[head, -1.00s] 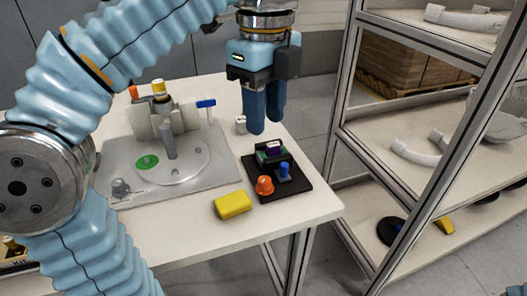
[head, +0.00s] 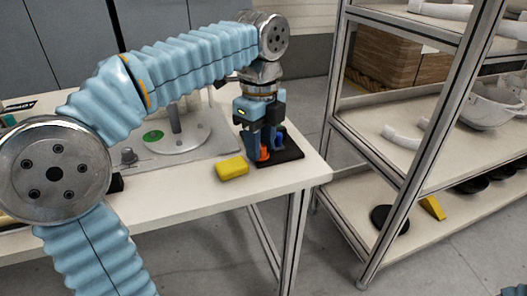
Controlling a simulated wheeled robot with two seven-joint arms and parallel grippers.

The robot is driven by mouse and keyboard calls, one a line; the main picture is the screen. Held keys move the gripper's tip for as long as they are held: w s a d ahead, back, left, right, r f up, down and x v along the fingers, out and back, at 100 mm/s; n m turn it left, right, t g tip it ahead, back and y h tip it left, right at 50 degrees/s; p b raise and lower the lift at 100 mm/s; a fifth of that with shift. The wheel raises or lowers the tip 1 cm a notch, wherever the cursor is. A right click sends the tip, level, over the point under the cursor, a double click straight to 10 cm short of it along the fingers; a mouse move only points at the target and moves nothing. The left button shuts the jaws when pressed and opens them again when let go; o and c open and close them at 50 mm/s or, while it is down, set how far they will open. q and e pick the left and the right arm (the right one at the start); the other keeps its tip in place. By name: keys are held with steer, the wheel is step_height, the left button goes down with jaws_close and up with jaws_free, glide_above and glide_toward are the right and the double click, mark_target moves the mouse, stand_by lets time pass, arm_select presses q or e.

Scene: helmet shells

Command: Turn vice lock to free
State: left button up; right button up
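A black panel (head: 292,151) lies at the right end of the table, with an orange knob (head: 264,154) and a blue knob (head: 280,141) on it. My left gripper (head: 262,150) points down over the panel, its fingers at the orange knob. I cannot tell whether they grip it. The vice fixture stands on a grey plate (head: 205,145) to the left; its round base (head: 180,139), post (head: 175,118) and a green mark (head: 153,136) show. My arm hides its upper part. Which part is the vice lock is not clear. My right gripper is out of view.
A yellow block (head: 232,168) lies left of the panel, near the front edge of the table (head: 200,195). A metal-framed shelf (head: 440,160) with white and dark parts stands to the right, across a gap of floor.

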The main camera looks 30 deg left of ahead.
arm_select(q)
jaws_close()
